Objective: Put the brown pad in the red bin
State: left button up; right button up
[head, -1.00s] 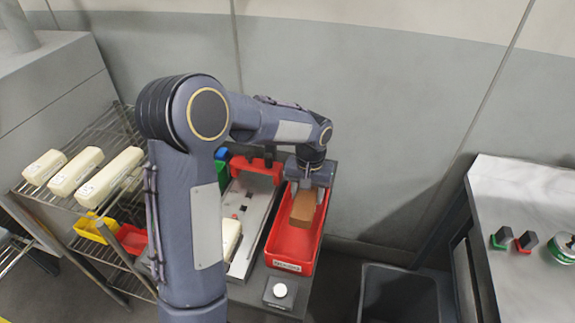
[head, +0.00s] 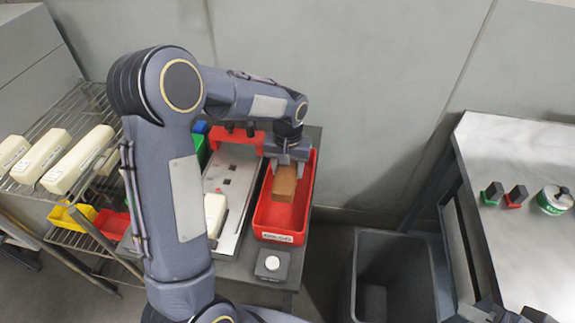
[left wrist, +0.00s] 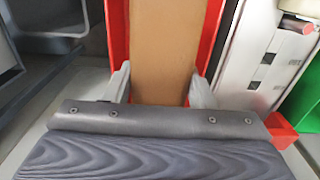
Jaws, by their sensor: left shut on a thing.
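The brown pad (head: 284,184) is a brown block held over the red bin (head: 309,186), between its side walls. I cannot tell whether it touches the floor of the bin. My left gripper (head: 290,158) reaches down from above at the bin's far end and is shut on the pad. In the left wrist view, the pad (left wrist: 165,50) lies between the two fingers (left wrist: 160,88), with red bin walls on both sides. A dark part at the bottom right edge of the head view looks like my right gripper (head: 500,312), mostly cut off.
A metal fixture with a red handle (head: 236,139) stands left of the bin. A button box (head: 272,264) is in front. A grey open tub (head: 397,275) stands on the floor at right, beside a metal table (head: 530,150). A wire rack (head: 85,110) holds cream blocks at left.

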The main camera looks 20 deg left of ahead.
pick_arm(q)
jog(key=shift+f+b, duration=2.45)
jog(key=shift+f, duration=1.05)
jog(key=o, duration=1.1)
notch_tip(320, 180, up, 8)
jog(key=shift+f, duration=0.1)
